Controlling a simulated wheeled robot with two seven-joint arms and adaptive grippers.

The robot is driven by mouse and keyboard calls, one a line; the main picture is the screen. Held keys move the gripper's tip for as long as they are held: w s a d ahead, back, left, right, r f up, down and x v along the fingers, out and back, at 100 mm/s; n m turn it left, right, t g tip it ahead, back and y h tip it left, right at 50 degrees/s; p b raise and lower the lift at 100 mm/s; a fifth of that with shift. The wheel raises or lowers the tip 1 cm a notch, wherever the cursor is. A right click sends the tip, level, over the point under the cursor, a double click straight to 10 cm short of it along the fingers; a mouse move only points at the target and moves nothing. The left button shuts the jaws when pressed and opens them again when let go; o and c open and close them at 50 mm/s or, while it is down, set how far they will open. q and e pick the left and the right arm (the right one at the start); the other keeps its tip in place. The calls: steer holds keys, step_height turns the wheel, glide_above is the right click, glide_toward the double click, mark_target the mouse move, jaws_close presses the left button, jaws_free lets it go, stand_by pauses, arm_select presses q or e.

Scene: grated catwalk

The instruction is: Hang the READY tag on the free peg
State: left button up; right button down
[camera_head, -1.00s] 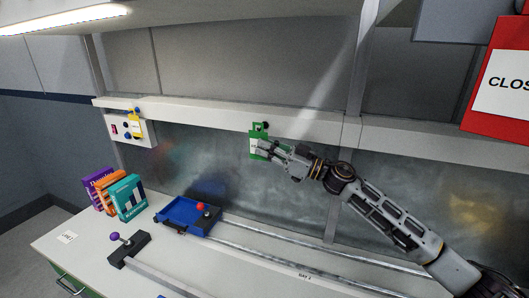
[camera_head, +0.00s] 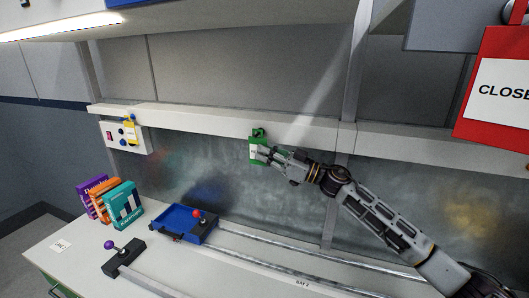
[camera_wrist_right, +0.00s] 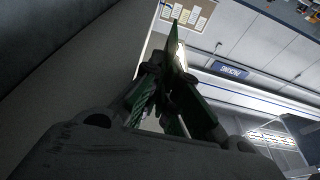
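The green tag (camera_head: 258,157), with a white label whose word I cannot read, is at the front face of the white rail. Its top is at a small dark peg-like piece (camera_head: 259,132); I cannot tell whether its hole is around it. My right gripper (camera_head: 267,153) is at the tag's right side, its fingers shut on it. In the right wrist view the thin green tag (camera_wrist_right: 174,45) stands edge-on between the fingertips (camera_wrist_right: 165,85). A yellow tag (camera_head: 130,132) hangs on the white switch panel (camera_head: 112,142) at the left. My left gripper is not in view.
The white rail (camera_head: 200,120) runs across the back wall. Below it are several upright books (camera_head: 122,205), a blue tray (camera_head: 182,221) beside a red-knobbed lever (camera_head: 197,213), and a purple-knobbed lever (camera_head: 109,245). A red sign (camera_head: 490,130) is at the right.

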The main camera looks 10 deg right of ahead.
stand_by(0.7)
steer(key=c, duration=2.2)
jaws_free()
steer(key=o, duration=0.6)
steer(key=shift+o, duration=0.2)
steer(key=shift+d+f, duration=0.1)
steer(key=v, duration=1.1)
steer(key=shift+s+d, duration=0.2)
steer(key=shift+s, duration=0.1)
steer(key=shift+f, duration=0.15)
